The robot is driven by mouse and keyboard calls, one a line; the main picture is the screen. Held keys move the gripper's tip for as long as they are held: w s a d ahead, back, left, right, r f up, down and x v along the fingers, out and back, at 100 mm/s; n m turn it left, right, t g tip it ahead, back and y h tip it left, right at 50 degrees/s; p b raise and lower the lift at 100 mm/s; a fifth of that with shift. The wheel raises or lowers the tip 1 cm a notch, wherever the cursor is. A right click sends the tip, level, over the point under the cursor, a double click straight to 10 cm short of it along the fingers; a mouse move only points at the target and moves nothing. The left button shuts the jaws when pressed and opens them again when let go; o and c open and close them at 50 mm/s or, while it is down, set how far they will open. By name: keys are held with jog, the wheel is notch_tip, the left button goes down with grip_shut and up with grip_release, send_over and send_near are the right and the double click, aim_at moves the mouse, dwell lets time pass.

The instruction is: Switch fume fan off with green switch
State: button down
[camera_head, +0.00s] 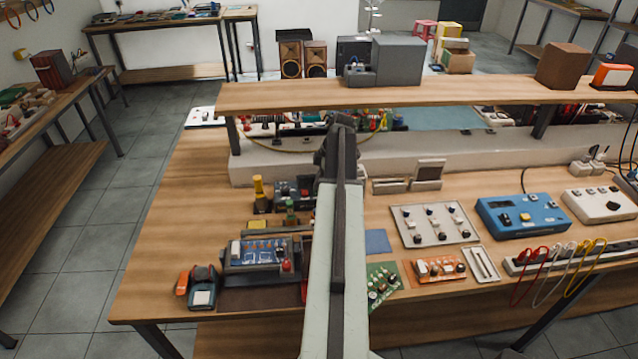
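My arm reaches from the bottom middle over the wooden workbench (185,215). My gripper (340,128) is at its far end, near the front edge of the raised shelf, seen from behind; its fingers are not clear. Left of the arm, a small green part (291,206) stands up in front of a dark box (287,188) with a red part; I cannot tell if it is the green switch. My gripper is beyond it and to the right, apart from it. I cannot make out which thing is the fume fan. The arm hides part of the bench.
A raised wooden shelf (270,95) crosses the bench, with a grey box (398,60) on it. A blue device (520,216), a switch panel (433,224) and a green circuit board (381,284) lie right of the arm. A yellow-topped post (259,190) stands left. Bare wood shows at the bench's left.

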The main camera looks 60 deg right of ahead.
jog(key=shift+s+f, duration=0.1)
jog(key=shift+f, duration=0.15)
jog(key=shift+s+a+f, duration=0.1)
jog(key=shift+s+a, duration=0.3)
jog(key=shift+a, duration=0.15)
jog(key=r+p, duration=0.5)
jog(key=shift+w+d, duration=0.2)
jog(key=shift+w, duration=0.2)
jog(key=w+d+p+v, duration=0.1)
jog(key=p+v, duration=0.8)
jog(key=shift+d+r+p, duration=0.3)
jog(key=shift+d+p, duration=0.05)
jog(key=shift+d, duration=0.05)
jog(key=shift+s, duration=0.15)
